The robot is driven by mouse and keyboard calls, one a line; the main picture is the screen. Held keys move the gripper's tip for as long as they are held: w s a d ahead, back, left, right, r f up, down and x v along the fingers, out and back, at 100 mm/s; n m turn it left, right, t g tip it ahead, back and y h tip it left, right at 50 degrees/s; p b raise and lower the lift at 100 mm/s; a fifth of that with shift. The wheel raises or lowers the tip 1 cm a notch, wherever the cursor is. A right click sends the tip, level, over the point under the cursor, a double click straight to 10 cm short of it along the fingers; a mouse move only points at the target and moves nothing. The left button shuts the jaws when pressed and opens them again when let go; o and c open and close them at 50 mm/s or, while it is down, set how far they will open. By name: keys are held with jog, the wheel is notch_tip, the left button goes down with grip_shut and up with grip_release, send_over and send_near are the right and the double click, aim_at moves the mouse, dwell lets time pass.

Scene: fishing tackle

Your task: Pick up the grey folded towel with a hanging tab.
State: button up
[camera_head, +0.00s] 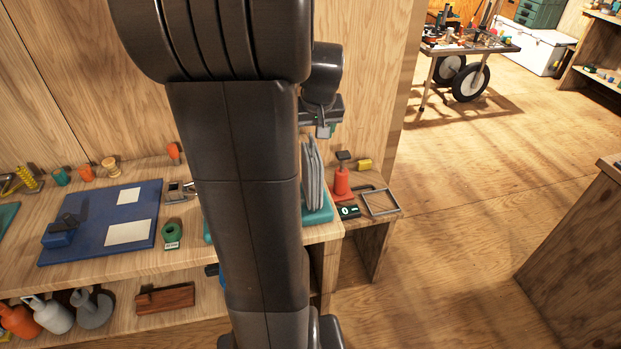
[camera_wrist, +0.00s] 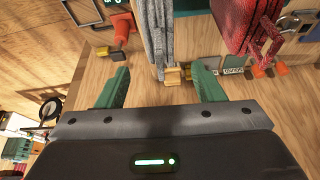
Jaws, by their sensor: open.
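The grey folded towel (camera_wrist: 153,32) hangs or stands at the top centre of the wrist view, narrow and edge-on. It also shows in the head view (camera_head: 313,180), upright on a teal base, partly hidden by my arm.
A red folded item (camera_wrist: 245,25) with a loop is right of the grey towel in the wrist view. A red-orange tool (camera_head: 342,183), a green-display device (camera_head: 349,211) and a metal frame (camera_head: 380,203) sit right of the towel. A blue mat (camera_head: 85,245) lies left.

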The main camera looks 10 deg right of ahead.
aim_at(312, 138)
jog(key=shift+x, duration=2.7)
jog(key=shift+c, duration=0.4)
grip_shut()
